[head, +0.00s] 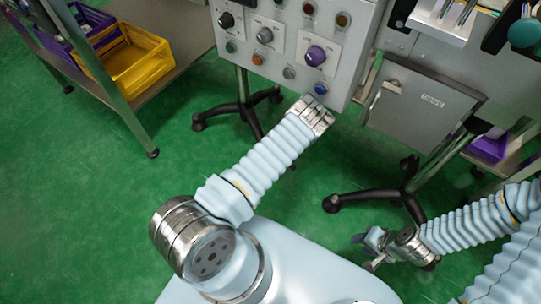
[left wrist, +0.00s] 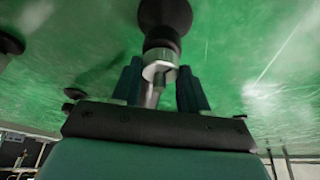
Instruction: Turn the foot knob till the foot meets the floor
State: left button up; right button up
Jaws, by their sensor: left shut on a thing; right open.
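In the left wrist view the foot knob (left wrist: 157,70) is a pale metal collar with flat sides on a stem. A black rounded foot (left wrist: 164,18) shows beside it at the top of the picture. My left gripper (left wrist: 163,82) has its two teal fingers on either side of the knob, shut on it. Whether the foot touches the floor I cannot tell. In the head view the left gripper is hidden below the control panel; only its wrist shows. My right gripper (head: 372,251) is open and empty, low at the right.
The grey control panel (head: 262,72) with knobs and buttons overhangs my left wrist. A grey cabinet door (head: 420,112) is to its right. Black wheeled stand legs (head: 365,200) stand on the green floor (head: 80,215). A rack with a yellow bin (head: 135,60) is at the left.

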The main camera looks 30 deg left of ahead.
pick_arm(q)
jog(key=shift+c, duration=0.7)
jog(key=shift+m, duration=0.4)
jog(key=shift+f+m+t+h+b, duration=0.1)
jog(key=shift+m+t+h+b, duration=0.2)
jog(key=shift+m+t+b, duration=0.5)
jog(key=shift+s+a+m+h+b, duration=0.1)
jog(key=shift+m+h+b, duration=0.25)
jog(key=shift+m, duration=0.95)
jog(key=shift+s+m+h+b, duration=0.1)
jog(key=shift+m+h+b, duration=0.25)
jog(key=shift+m, duration=0.95)
jog(key=shift+w, duration=0.1)
jog(key=o, duration=1.1)
jog(key=shift+c, duration=0.2)
